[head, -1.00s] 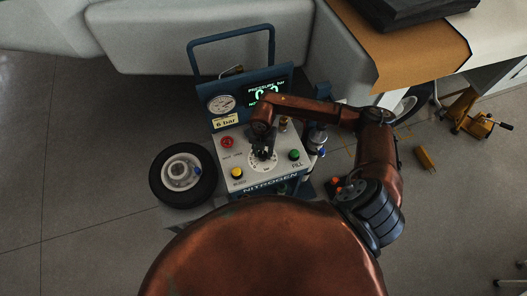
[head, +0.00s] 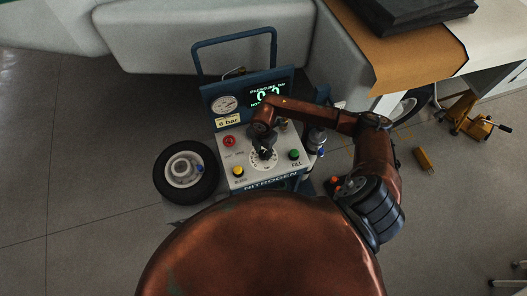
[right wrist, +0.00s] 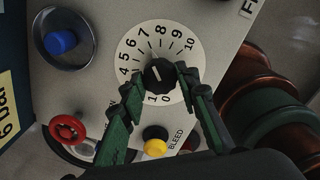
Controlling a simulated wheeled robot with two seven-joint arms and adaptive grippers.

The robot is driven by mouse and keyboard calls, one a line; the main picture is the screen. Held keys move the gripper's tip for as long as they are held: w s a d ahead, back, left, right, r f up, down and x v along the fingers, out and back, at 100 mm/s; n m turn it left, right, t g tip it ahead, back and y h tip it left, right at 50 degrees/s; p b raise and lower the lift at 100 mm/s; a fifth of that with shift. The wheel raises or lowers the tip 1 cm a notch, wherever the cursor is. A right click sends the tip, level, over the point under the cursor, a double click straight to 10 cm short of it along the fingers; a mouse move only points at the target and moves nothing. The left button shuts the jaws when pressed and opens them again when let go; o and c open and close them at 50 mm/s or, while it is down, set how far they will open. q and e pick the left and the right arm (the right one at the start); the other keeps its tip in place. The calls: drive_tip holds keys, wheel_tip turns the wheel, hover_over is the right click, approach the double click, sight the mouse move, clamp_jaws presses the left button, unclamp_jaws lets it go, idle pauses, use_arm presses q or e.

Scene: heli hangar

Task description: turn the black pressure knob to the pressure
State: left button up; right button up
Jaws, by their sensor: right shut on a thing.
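The black pressure knob (right wrist: 159,74) sits at the middle of a round white dial (right wrist: 139,47) with numbers up to 10. A pale mark shows on its top; the exact number it points to is hard to tell. My right gripper (right wrist: 157,82) is shut on the knob, with a green-padded finger on each side. In the head view my right gripper (head: 265,146) reaches down onto the panel and hides the knob. The nitrogen cart's display (head: 266,95) appears to read 0.0. A yellow label (head: 228,121) says 6 bar. My left gripper is not in view.
Around the dial are a red button (head: 229,141), a yellow button (head: 238,171) and a green FILL button (head: 294,154). A wheel (head: 203,181) lies left of the cart. The floor further left is clear.

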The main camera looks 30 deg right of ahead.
sight(263, 153)
drive_tip(key=shift+w, duration=0.1)
drive_tip(key=o, duration=1.2)
drive_tip(key=shift+c, duration=0.2)
wheel_tip(263, 153, up, 12)
